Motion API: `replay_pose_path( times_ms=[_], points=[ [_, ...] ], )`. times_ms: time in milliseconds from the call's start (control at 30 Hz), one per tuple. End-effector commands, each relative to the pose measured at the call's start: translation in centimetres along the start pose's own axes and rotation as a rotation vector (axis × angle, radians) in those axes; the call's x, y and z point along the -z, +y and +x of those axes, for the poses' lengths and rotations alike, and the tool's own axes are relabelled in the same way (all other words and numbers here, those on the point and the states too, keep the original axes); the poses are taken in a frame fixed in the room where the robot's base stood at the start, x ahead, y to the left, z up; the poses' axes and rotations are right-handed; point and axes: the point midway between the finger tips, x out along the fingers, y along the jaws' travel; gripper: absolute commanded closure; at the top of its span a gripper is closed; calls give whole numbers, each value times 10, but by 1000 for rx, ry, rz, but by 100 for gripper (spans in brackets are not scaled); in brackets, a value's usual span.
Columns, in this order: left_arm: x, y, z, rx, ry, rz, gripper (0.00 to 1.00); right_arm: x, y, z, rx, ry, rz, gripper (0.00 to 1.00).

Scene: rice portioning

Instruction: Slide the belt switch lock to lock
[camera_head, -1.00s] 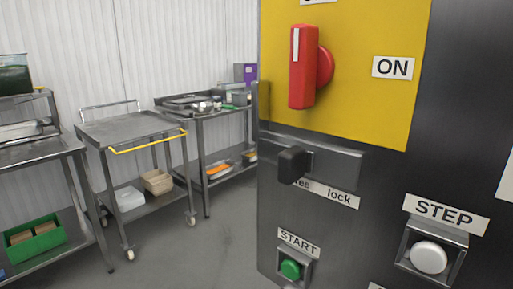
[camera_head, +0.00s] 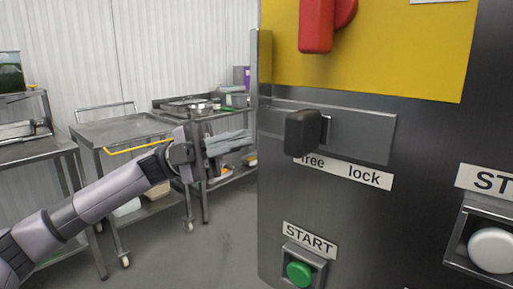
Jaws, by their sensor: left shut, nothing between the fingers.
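The belt switch lock is a black knob (camera_head: 303,133) on a grey metal slide plate (camera_head: 362,136) on the dark control panel. The knob sits at the left part of the plate, above the word "free" on the label (camera_head: 343,173); the word "lock" is to its right. My left gripper (camera_head: 247,140) comes in from the left, shut and empty. In the picture it is a little left of the knob, with a gap between them and not touching it. My right gripper is not in view.
A red switch handle (camera_head: 316,25) on a yellow plate (camera_head: 376,50) is above the slide. A green START button (camera_head: 299,273) is below, and a white button (camera_head: 492,250) at the lower right. Steel carts (camera_head: 121,130) stand behind my left arm.

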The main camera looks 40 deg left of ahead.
Motion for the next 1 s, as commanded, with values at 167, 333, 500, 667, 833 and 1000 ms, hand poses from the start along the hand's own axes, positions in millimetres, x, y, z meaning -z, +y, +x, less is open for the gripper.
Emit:
replay_pose_path(
  times_ms=[167, 333, 500, 667, 833, 1000],
  points=[
    [57, -27, 0, -216, 131, 126, 100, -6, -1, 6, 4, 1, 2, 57],
    [94, -38, -4, -359, 191, 189, 100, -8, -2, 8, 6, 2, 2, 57],
    [110, -41, -6, -422, 212, 211, 100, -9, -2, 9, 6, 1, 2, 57],
    [112, -42, -7, -429, 216, 212, 100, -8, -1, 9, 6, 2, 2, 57],
    [111, -41, -6, -427, 215, 212, 100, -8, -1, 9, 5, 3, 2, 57],
    [113, -39, 0, -428, 217, 211, 100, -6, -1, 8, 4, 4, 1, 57]
  ],
)
